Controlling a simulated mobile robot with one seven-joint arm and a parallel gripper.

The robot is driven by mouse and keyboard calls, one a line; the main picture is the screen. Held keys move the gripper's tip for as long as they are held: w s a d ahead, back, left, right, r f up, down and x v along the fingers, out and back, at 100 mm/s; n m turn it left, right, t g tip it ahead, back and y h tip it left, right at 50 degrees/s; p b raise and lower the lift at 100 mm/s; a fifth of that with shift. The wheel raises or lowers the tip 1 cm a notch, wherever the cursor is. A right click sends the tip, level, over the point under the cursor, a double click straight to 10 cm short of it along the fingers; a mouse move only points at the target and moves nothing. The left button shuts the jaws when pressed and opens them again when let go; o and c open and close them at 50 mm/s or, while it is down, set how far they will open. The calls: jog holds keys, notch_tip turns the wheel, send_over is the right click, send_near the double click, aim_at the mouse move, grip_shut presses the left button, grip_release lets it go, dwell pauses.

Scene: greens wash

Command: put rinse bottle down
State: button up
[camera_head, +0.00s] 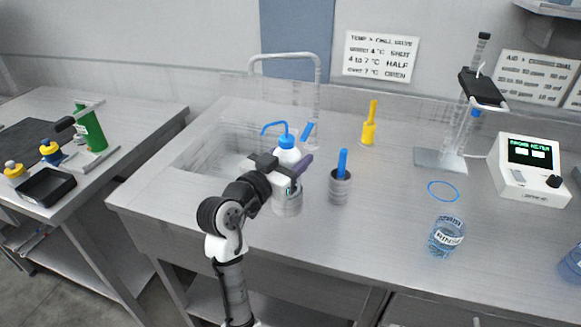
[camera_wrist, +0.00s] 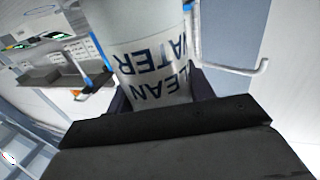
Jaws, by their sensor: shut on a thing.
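The rinse bottle (camera_head: 287,153) is white with a blue cap and a bent blue spout. It stands about upright in my gripper (camera_head: 292,172), just right of the sink in the head view. In the wrist view the bottle (camera_wrist: 150,65) fills the middle, its "CLEAN WATER" lettering upside down, with the dark jaws (camera_wrist: 160,105) on either side of it. My gripper is shut on the bottle. A grey metal cup (camera_head: 288,201) is just below my gripper in the head view. The bottle's base is hidden by my gripper, so I cannot tell whether it touches anything.
A ribbed grey holder (camera_head: 340,189) with a blue-handled tool stands to the right. A blue ring (camera_head: 443,191) lies on the counter, near a glass (camera_head: 445,236) labelled RINSE. The sink (camera_head: 215,150) and faucet (camera_head: 318,85) are behind and left. Counter between holder and ring is clear.

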jog(key=shift+f, duration=1.55)
jog(key=shift+f, duration=0.15)
jog(key=o, duration=1.1)
jog(key=shift+o, duration=0.2)
jog(key=shift+r, duration=0.2)
jog(key=b+v, duration=0.3)
jog(key=v, duration=0.9)
